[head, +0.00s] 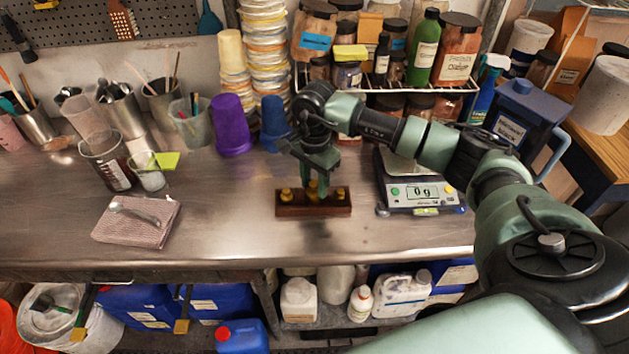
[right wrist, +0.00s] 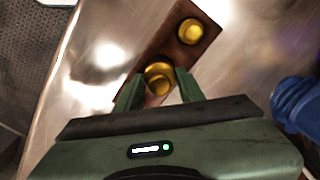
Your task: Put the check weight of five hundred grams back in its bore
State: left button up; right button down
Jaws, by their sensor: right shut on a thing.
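A dark wooden block (head: 313,210) with brass weights stands on the steel bench, below the middle of the head view. One brass weight (head: 286,194) sits at its left end and another (head: 338,194) at its right end. My right gripper (head: 318,186) points down over the middle of the block. It is shut on a brass weight (right wrist: 158,84), which shows between the fingers in the right wrist view. I cannot tell whether this weight is seated or just above the block. Another weight (right wrist: 192,31) stands in the far end of the block there. My left gripper is out of view.
A scale (head: 421,192) reading 0 g stands right of the block. A purple cup (head: 231,125) and blue cups (head: 275,122) stand behind left. Bench between cloth and block is clear.

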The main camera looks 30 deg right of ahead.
jog(key=shift+f, duration=0.15)
jog(key=shift+f, duration=0.2)
jog(key=c, duration=0.9)
grip_release()
jog(key=shift+r, duration=0.1)
